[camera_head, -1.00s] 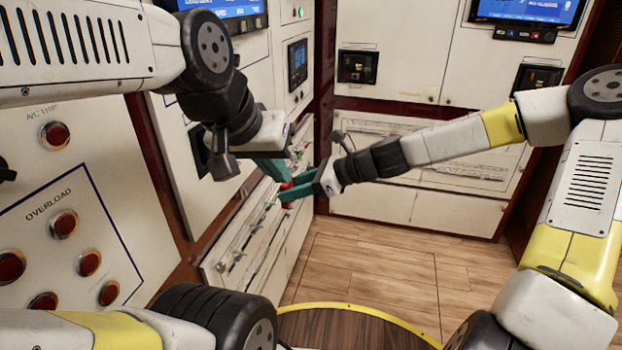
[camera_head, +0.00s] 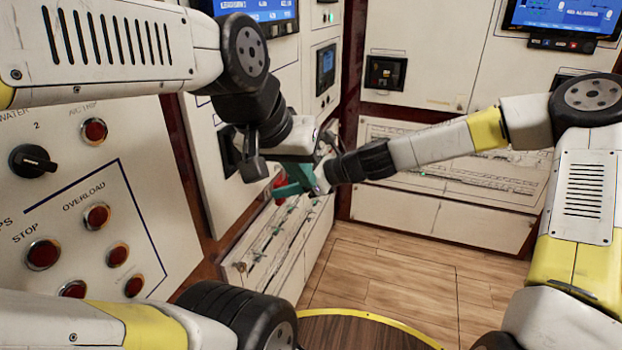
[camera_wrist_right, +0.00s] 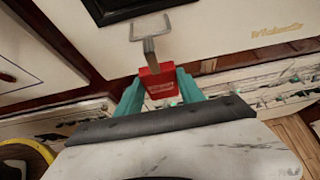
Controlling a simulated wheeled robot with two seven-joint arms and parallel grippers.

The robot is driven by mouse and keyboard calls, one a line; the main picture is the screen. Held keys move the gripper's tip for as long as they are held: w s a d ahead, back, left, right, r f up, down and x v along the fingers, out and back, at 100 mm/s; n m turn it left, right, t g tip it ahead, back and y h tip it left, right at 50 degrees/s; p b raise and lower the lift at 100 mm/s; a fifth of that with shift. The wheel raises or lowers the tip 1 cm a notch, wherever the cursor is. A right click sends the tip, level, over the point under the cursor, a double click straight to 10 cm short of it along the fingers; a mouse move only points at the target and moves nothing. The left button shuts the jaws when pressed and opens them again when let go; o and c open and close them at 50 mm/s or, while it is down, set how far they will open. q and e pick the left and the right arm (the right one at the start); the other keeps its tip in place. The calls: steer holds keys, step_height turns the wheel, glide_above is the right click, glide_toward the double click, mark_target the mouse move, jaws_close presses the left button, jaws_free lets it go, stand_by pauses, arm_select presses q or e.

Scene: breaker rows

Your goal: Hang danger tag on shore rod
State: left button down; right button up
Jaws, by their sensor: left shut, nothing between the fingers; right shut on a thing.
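My right gripper (camera_head: 304,184) reaches in from the right and is shut on a red danger tag (camera_head: 277,183).
A low breaker panel with rails (camera_head: 262,262) runs along the left wall, and another (camera_head: 455,178) along the back wall. A panel of red buttons (camera_head: 97,216) stands at near left. Wooden floor (camera_head: 400,275) lies clear between them.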

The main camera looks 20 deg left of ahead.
steer(key=shift+w+a+f, duration=0.1)
steer(key=shift+a+f, duration=0.1)
steer(key=shift+a, duration=0.7)
steer(key=shift+w+a+f, duration=0.1)
steer(key=shift+a+f, duration=0.05)
steer(key=shift+a, duration=0.75)
steer(key=shift+a+f, duration=0.2)
steer(key=shift+a, duration=0.7)
steer(key=o, duration=1.4)
steer(key=shift+d, duration=0.1)
